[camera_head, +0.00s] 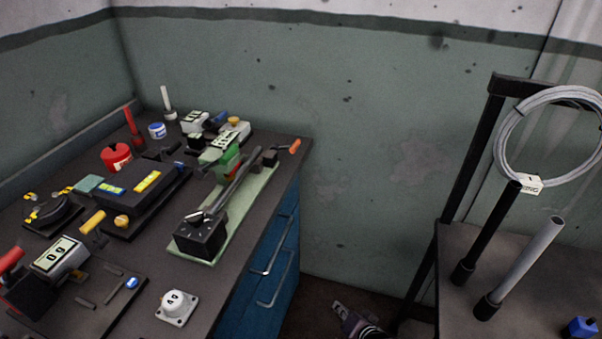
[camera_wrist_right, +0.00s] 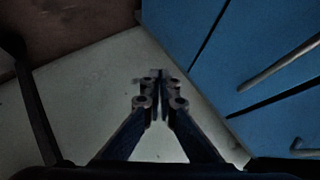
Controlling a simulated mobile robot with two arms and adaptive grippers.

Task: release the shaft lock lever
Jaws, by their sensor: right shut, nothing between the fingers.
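A pale green base plate (camera_head: 258,202) on the workbench carries a long grey shaft (camera_head: 238,182), a black box (camera_head: 201,236) at its near end and a green clamp-like block (camera_head: 226,163). A small lever with an orange-red grip (camera_head: 294,146) sticks out at the plate's far end. I cannot tell for sure that it is the shaft lock lever. My right gripper (camera_head: 345,312) is low beside the bench, well apart from the lever. In the wrist view its fingers (camera_wrist_right: 160,76) are shut and empty. My left gripper is not in view.
The workbench (camera_head: 231,281) is crowded with several small devices to the left of the plate. Blue drawers (camera_head: 270,262) with metal handles face the right gripper. A second table (camera_head: 535,285) at right holds two upright rods. A coiled cable (camera_head: 508,150) hangs above. Floor between is free.

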